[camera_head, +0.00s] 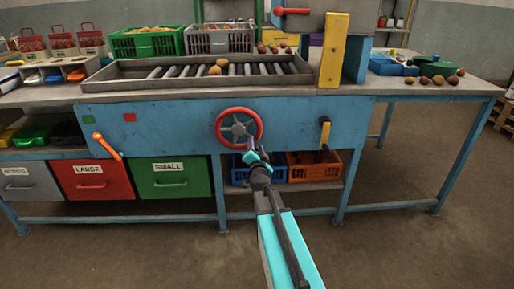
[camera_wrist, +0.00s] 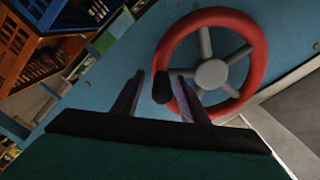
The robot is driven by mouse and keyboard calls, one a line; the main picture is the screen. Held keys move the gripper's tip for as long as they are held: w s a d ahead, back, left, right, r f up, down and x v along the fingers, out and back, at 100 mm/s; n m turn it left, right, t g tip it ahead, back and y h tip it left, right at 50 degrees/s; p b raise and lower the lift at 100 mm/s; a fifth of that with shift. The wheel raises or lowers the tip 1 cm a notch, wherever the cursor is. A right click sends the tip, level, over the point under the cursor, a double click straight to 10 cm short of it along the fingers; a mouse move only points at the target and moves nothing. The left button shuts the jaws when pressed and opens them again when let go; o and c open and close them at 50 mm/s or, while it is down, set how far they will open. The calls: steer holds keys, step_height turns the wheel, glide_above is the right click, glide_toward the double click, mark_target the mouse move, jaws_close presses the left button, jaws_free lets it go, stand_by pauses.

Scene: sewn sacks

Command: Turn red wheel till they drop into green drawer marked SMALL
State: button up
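The red wheel (camera_head: 238,110), with grey spokes and hub, is on the front of the blue machine; it also shows in the wrist view (camera_wrist: 258,62). A dark handle knob (camera_wrist: 161,88) sticks out from its rim. My gripper (camera_wrist: 162,95) is open, its two fingers apart with the knob between them, nearer the right finger; I cannot tell whether they touch. In the head view my gripper (camera_head: 254,150) is at the wheel's lower right. Two brown round pieces (camera_head: 218,66) lie on the roller tray (camera_head: 110,83). The green drawer marked SMALL (camera_head: 170,184) is at lower left, closed.
A red drawer marked LARGE (camera_head: 90,184) and a grey drawer (camera_head: 28,186) sit left of it. An orange lever (camera_head: 106,146) and a yellow lever (camera_head: 325,133) flank the wheel. Blue and orange crates (camera_head: 314,170) stand below. Floor in front is clear.

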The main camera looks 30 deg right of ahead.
steer(key=shift+s, duration=0.1)
steer(key=p+v, duration=0.2)
steer(key=v, duration=0.6)
steer(key=shift+s+a, duration=0.15)
steer(key=shift+s, duration=0.1)
steer(key=shift+s+a+r+p, duration=0.15)
steer(key=shift+s+p, duration=0.1)
steer(key=shift+p, duration=0.5)
steer(key=p+v, duration=0.4)
steer(key=p, duration=0.5)
steer(key=shift+s, duration=0.2)
steer(key=shift+s+f, duration=0.1)
steer(key=shift+f, duration=0.1)
